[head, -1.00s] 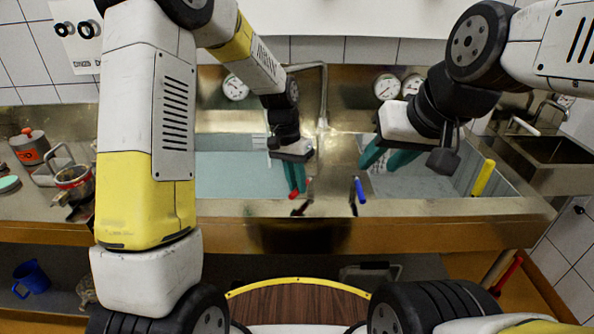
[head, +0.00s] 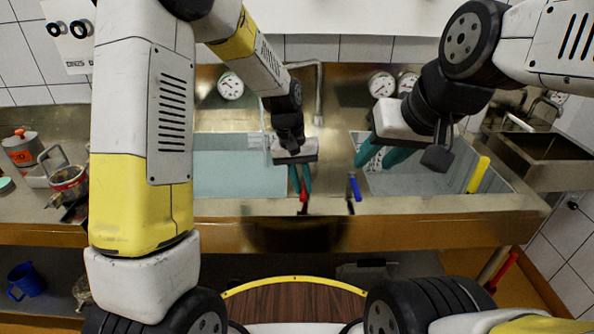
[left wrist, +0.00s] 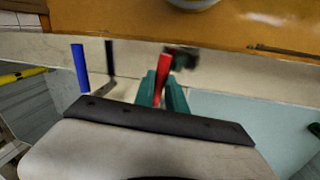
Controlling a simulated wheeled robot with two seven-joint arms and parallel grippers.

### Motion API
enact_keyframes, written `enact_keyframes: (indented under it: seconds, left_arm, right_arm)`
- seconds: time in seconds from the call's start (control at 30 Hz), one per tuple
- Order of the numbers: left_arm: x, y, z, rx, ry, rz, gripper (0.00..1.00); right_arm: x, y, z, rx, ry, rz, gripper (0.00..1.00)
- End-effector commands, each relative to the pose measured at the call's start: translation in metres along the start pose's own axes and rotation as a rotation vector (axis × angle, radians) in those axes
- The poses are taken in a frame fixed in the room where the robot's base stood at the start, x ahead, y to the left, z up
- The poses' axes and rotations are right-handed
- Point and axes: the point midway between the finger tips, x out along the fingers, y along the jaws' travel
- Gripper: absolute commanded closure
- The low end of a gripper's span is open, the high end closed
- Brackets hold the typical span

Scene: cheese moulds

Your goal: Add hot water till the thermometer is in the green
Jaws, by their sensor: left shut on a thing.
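A red-handled lever (head: 304,199) stands at the front rim between two basins. My left gripper (head: 301,184) is shut on the red handle, which also shows between its teal fingers in the left wrist view (left wrist: 162,75). A blue-handled lever (head: 355,187) stands just to the right, untouched. The left basin (head: 230,172) holds pale bluish water. Round dials are on the back wall: one (head: 231,86) behind the left basin and two (head: 382,84) behind the right. Their needles and any green zone are too small to read. My right gripper (head: 382,156) is open and empty over the right basin.
A spout (head: 319,95) rises at the back between the basins. A yellow bar (head: 479,174) leans in the right basin (head: 430,184). Pots (head: 68,182) stand on the left counter. A blue jug (head: 27,280) is on the lower shelf.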

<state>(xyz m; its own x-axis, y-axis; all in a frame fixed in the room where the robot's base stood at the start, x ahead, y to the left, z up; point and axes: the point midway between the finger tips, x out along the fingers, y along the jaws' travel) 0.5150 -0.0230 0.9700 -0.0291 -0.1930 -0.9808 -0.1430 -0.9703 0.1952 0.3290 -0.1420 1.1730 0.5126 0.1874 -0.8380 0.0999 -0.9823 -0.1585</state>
Motion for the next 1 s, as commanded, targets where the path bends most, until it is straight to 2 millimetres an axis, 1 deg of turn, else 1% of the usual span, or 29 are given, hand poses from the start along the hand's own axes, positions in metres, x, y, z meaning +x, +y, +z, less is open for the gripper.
enact_keyframes:
  seconds: [0.3,0.83,0.87,0.9,0.97,1.0]
  left_arm:
    - [0.001,0.0105,-0.0005,-0.132,0.029,0.001,1.0]
    - [0.0014,0.0125,-0.001,-0.161,0.034,0.002,1.0]
    - [0.0014,0.0125,-0.001,-0.161,0.034,0.002,0.8]
    - [0.0015,0.0125,-0.001,-0.16,0.034,0.002,0.72]
    - [0.0016,0.0124,-0.0009,-0.16,0.034,0.002,0.62]
    - [0.0017,0.0123,-0.0008,-0.16,0.034,0.001,0.62]
  right_arm:
    - [0.0,0.0,0.0,0.0,0.0,0.0,0.62]
    - [0.0,0.0,0.0,0.0,0.0,0.0,0.62]
    - [0.0,0.0,0.0,0.0,0.0,0.0,0.62]
    - [0.0,0.0,0.0,0.0,0.0,0.0,0.62]
    - [0.0,0.0,0.0,0.0,0.0,0.0,0.62]
    - [0.0,0.0,0.0,0.0,0.0,0.0,0.62]
